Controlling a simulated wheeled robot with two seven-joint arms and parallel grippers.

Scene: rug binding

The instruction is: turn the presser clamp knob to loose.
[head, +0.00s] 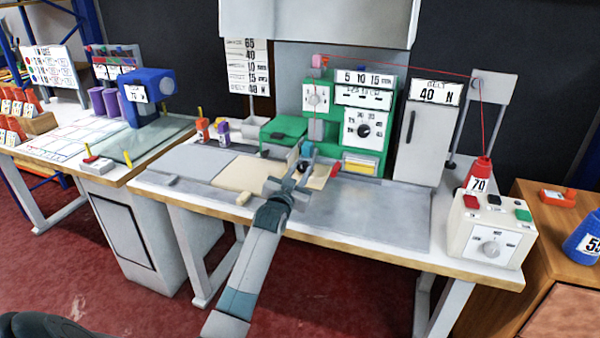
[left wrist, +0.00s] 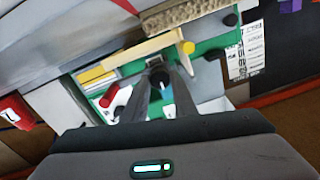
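A green machine (head: 372,150) with a white front stands at the back middle of the worktable. My left gripper (head: 304,156) reaches over the table to the pale board before it. In the left wrist view, a dark round knob (left wrist: 160,78) lies between the tips of my left gripper (left wrist: 161,88). It looks like the presser clamp knob, but its marking is hidden. The fingers lie close beside it; contact is unclear. A white knob plate (head: 316,97) and a black dial (head: 363,131) are on the machine's face. My right gripper is out of view.
A cream control box (head: 487,235) with a knob and a red bottle (head: 479,175) stand at the right. A grey tall box (head: 424,142) is behind. A red-tipped part (head: 334,170) sits close right of my fingers. The front right tabletop (head: 390,215) is clear.

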